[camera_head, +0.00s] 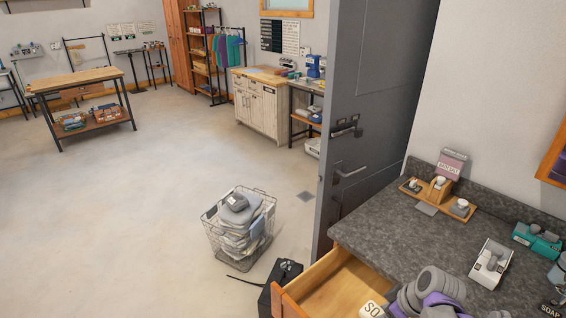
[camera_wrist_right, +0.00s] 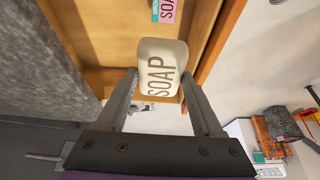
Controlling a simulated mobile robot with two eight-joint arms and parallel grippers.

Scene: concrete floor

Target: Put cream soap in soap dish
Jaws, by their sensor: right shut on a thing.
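The cream soap (camera_wrist_right: 160,66) is a rounded bar with dark "SOAP" lettering. My right gripper (camera_wrist_right: 160,75) is shut on it, one finger on each side, in the right wrist view. In the head view the soap (camera_head: 372,309) shows at the bottom edge, over the open wooden drawer (camera_head: 335,287); my right arm hides much around it. A white holder (camera_head: 490,263) with grey pieces stands on the counter; I cannot tell whether it is the soap dish. My left gripper is not in view.
The grey stone counter (camera_head: 400,240) also bears a wooden tray (camera_head: 459,212) with small items and a teal holder (camera_head: 537,240). A teal-and-pink soap box (camera_wrist_right: 165,10) lies in the drawer. A grey door (camera_head: 372,100) stands beside the counter. A wire basket (camera_head: 212,240) stands on open floor.

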